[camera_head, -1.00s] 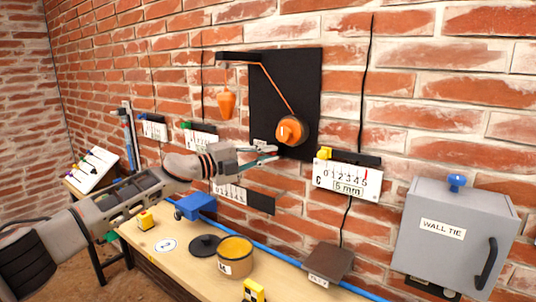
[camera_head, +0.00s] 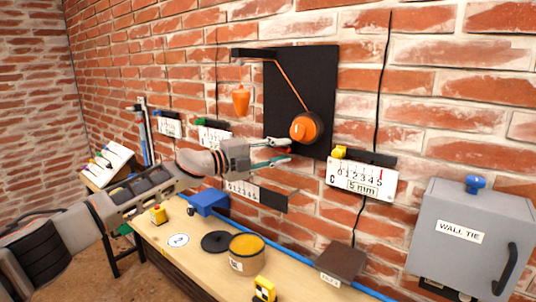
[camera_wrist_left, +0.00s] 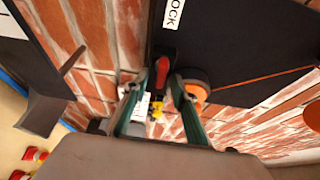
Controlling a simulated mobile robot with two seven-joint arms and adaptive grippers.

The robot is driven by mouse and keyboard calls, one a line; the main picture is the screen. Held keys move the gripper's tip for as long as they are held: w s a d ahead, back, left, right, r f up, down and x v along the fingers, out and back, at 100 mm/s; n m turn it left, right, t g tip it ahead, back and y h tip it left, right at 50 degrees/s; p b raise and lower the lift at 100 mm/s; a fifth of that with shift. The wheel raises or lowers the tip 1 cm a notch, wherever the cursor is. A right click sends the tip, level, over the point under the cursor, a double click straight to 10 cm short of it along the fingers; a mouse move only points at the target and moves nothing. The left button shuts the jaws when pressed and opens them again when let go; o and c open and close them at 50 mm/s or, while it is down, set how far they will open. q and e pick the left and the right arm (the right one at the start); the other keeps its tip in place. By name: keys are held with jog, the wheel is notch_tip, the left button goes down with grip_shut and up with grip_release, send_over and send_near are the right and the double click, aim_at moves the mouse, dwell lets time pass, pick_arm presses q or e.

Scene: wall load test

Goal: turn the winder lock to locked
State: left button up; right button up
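The winder is an orange drum (camera_head: 306,128) on a black wall board (camera_head: 322,85). The winder lock is a red lever (camera_wrist_left: 161,74) below a white label reading "OCK" in the left wrist view. Only a little red of it shows beside the fingertips in the head view. My left gripper (camera_head: 284,152) is at the lower edge of the board, below and left of the drum. In the left wrist view its green fingers (camera_wrist_left: 158,100) are apart, with the lever showing between them. I cannot tell whether either finger touches it. My right gripper is out of view.
An orange weight (camera_head: 241,100) hangs from a cord over the bracket. A gauge card (camera_head: 362,180) with a yellow slider is right of the board, and a grey box (camera_head: 465,240) is further right. A bench (camera_head: 205,268) with a tin and small blocks stands below.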

pick_arm(q)
jog(key=v, duration=1.2)
jog(key=shift+w, duration=0.2)
jog(key=shift+a, duration=0.1)
